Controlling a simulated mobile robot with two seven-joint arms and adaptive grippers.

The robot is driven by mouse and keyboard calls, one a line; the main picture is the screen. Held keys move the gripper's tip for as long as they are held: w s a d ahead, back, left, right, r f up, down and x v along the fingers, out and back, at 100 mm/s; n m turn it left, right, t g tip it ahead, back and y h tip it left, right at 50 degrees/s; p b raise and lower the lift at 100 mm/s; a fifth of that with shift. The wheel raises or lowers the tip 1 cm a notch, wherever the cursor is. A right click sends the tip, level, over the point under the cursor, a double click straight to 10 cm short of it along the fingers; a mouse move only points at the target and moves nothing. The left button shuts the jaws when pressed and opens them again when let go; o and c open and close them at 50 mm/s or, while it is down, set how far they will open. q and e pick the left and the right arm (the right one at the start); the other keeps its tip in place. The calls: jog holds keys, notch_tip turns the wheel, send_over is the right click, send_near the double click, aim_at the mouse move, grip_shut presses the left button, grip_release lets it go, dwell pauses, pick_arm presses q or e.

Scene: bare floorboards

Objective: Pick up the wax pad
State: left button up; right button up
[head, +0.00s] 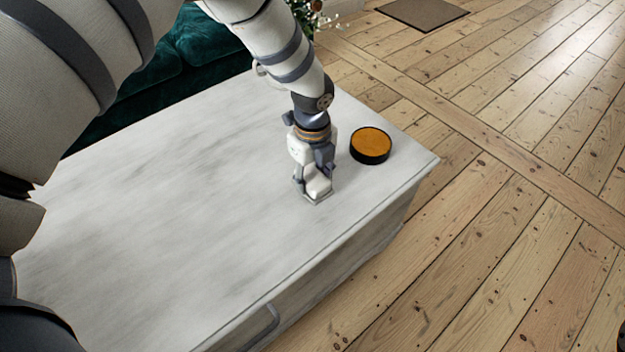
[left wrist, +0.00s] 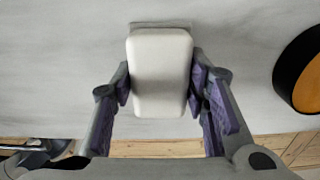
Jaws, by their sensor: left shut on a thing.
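A white block-shaped pad (head: 318,187) with rounded edges and a thin grey underside is at my left gripper (head: 314,178) over the pale table. In the left wrist view the pad (left wrist: 160,70) stands between the two purple-lined fingers of my left gripper (left wrist: 160,88), which is shut on its sides. I cannot tell whether its underside touches the tabletop. A round black disc with an orange top (head: 370,145) lies on the table just right of the gripper, apart from it. It also shows in part in the left wrist view (left wrist: 304,75). My right gripper is not in view.
The pale table (head: 170,190) is otherwise clear, with wide free room to the left. Its right and front edges lie close to the gripper and the disc. A green sofa (head: 190,50) stands behind. Wooden floorboards (head: 500,210) and a brown mat (head: 422,12) lie beyond.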

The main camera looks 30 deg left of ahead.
pick_arm(q)
jog(key=shift+r, duration=0.5)
jog(key=s+d+r+p, duration=0.4)
jog(key=s+d+r, duration=0.2)
jog(key=s+r, duration=0.6)
jog(key=shift+s, duration=0.35)
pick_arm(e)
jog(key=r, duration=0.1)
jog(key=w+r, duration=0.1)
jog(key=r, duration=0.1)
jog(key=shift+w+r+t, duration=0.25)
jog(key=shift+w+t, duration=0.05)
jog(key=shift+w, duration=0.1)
